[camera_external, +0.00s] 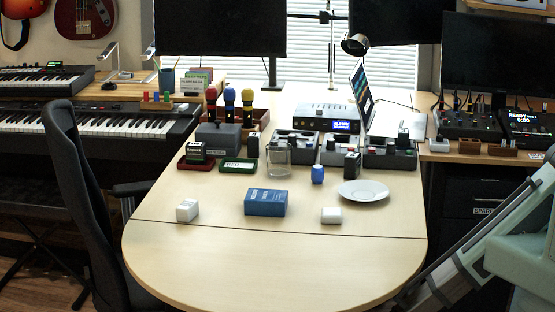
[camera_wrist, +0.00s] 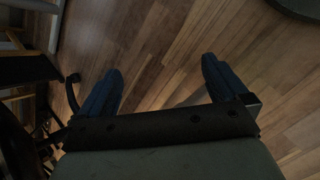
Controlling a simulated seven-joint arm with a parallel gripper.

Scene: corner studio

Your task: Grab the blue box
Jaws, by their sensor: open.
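The blue box (camera_external: 266,203) lies flat on the light wooden table, near the middle, in the external view. It has pale lettering on its top and front. My gripper (camera_wrist: 162,88) shows in the wrist view with its two blue fingers wide apart and nothing between them. It points at the wooden floor, away from the tabletop. The blue box is not in the wrist view. In the external view my arm is at the right edge, beside the table, and the gripper itself is out of frame there.
A white block (camera_external: 187,210) stands left of the box and another white block (camera_external: 331,215) right of it. A small blue cylinder (camera_external: 318,174) and a white plate (camera_external: 363,191) lie behind to the right. A glass jar (camera_external: 277,160) stands behind. The table's front (camera_external: 270,270) is clear.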

